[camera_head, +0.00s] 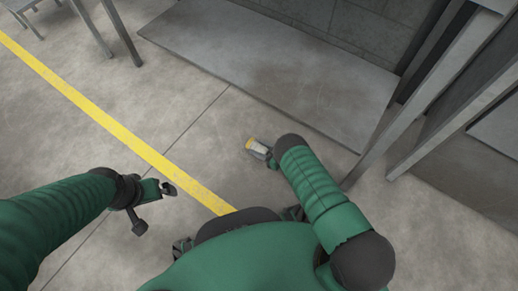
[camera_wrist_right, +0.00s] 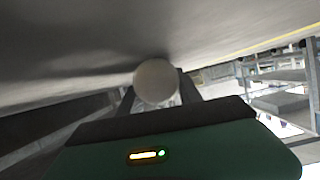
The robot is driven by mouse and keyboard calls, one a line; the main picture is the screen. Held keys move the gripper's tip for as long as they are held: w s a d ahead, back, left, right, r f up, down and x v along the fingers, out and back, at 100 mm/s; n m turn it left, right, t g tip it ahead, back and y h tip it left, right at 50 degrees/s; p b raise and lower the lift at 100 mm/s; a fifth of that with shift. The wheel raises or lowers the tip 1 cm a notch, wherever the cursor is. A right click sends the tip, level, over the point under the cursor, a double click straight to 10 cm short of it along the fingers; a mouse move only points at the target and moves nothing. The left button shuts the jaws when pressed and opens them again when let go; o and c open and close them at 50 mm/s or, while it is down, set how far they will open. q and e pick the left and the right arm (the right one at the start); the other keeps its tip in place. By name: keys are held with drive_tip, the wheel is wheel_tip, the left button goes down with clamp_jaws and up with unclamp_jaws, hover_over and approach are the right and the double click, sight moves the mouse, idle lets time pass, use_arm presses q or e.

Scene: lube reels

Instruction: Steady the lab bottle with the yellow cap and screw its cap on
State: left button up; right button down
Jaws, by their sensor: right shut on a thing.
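The lab bottle (camera_head: 260,150) shows in the head view as a small pale body with a yellow cap (camera_head: 250,144) at its left end. It looks tilted, lying roughly sideways in the picture. My right gripper (camera_head: 271,160) is shut on the bottle and partly hidden by my forearm. In the right wrist view, a round whitish end of the bottle (camera_wrist_right: 156,82) sits between the two dark fingers of my right gripper (camera_wrist_right: 157,92). From these views I cannot tell how tightly the cap sits. My left gripper (camera_head: 154,208) is open and empty, apart from the bottle at lower left.
A grey metal slab (camera_head: 270,70) lies beyond the bottle. Grey metal posts (camera_head: 410,120) stand at the right. A yellow floor line (camera_head: 110,120) runs diagonally across the concrete floor. The floor between my two grippers looks clear.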

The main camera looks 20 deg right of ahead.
drive_tip(key=shift+r+p, duration=0.4)
drive_tip(key=shift+p, duration=0.05)
wheel_tip(320, 180, up, 4)
drive_tip(key=p, duration=0.3)
drive_tip(key=shift+f+p, duration=0.15)
drive_tip(key=shift+p, duration=0.2)
drive_tip(key=s+a+p, duration=0.2)
drive_tip(key=s+a, duration=0.1)
drive_tip(key=a, duration=0.1)
drive_tip(key=s+a+p, duration=0.2)
drive_tip(key=s+a, duration=0.1)
drive_tip(key=a, duration=0.1)
drive_tip(key=s+a+p, duration=0.2)
drive_tip(key=a, duration=0.2)
drive_tip(key=shift+s+a+r, duration=0.25)
drive_tip(key=shift+s+a, duration=0.1)
drive_tip(key=shift+s, duration=0.05)
drive_tip(key=shift+s+a, duration=0.2)
drive_tip(key=shift+a, duration=0.05)
drive_tip(key=c, duration=1.5)
unclamp_jaws()
clamp_jaws()
